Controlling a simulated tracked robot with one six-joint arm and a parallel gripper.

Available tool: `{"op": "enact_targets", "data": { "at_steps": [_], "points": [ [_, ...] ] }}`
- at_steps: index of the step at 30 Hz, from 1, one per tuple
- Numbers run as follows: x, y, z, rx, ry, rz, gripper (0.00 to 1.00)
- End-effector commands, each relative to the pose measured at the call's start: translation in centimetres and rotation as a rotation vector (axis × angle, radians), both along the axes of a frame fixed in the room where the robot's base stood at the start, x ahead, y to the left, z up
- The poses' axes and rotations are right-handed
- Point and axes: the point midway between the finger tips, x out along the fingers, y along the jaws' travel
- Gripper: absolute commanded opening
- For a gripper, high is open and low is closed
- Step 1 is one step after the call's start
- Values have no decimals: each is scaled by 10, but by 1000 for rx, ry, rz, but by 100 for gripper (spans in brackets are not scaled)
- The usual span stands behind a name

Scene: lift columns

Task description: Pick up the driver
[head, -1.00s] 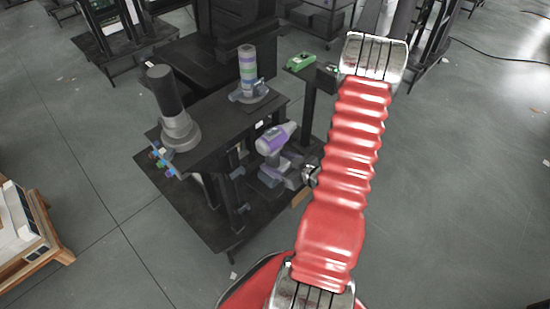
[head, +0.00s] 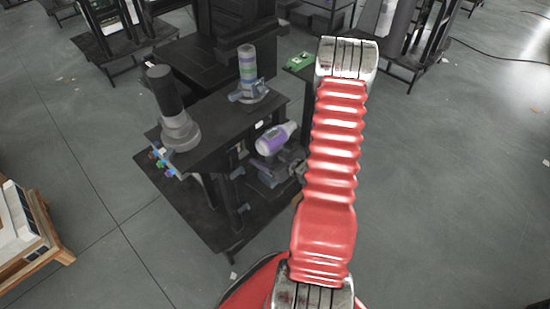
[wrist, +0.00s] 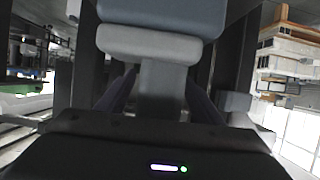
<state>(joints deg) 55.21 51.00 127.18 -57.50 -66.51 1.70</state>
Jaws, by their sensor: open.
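In the wrist view, grey parts that look like the driver (wrist: 160,78) fill the middle, with a wide blue-grey block at the top and a narrower upright part below. My gripper (wrist: 160,100) is open, with dark fingers on either side of that narrow part. I cannot tell whether they touch it. In the head view my gripper is mostly hidden behind my arm.
The stand's upper shelf (head: 215,130) carries a dark cylinder on a grey base (head: 175,110) and a banded column (head: 247,70). A green item (head: 300,61) lies on a stand behind. A wooden pallet (head: 45,235) is at left.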

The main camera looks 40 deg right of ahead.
Motion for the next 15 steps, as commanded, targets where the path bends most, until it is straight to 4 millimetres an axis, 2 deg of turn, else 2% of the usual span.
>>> {"op": "enact_targets", "data": {
  "at_steps": [15],
  "points": [
    [0,0,0,0,0,-1,61]
  ]
}}
